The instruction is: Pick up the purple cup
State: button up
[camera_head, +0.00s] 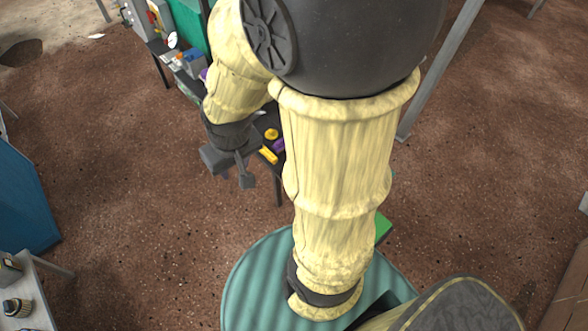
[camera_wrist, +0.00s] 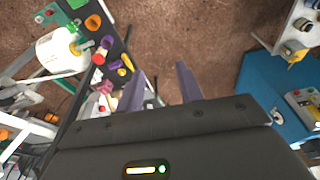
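In the wrist view, a purple cup-like object (camera_wrist: 106,42) is on the dark table at upper left, and a second small purple object (camera_wrist: 114,65) lies nearer. I cannot tell for sure which is the purple cup. In the head view, one purple object (camera_head: 279,146) shows on the table behind my arm, and another purple bit (camera_head: 204,73) shows farther back, partly hidden by the arm. My gripper (camera_head: 233,177) hangs in front of the table, apart from these objects. Its fingers (camera_wrist: 161,86) are spread and nothing is between them.
The dark table (camera_wrist: 117,46) also bears an orange cup (camera_wrist: 93,22) and yellow objects (camera_head: 271,134). A white cylinder (camera_wrist: 62,50) stands beside it in the wrist view. A blue cabinet (camera_head: 22,200) is at left in the head view. Brown floor between is clear.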

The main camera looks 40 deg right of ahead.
jog(key=shift+o, duration=0.4)
jog(key=shift+s, duration=0.1)
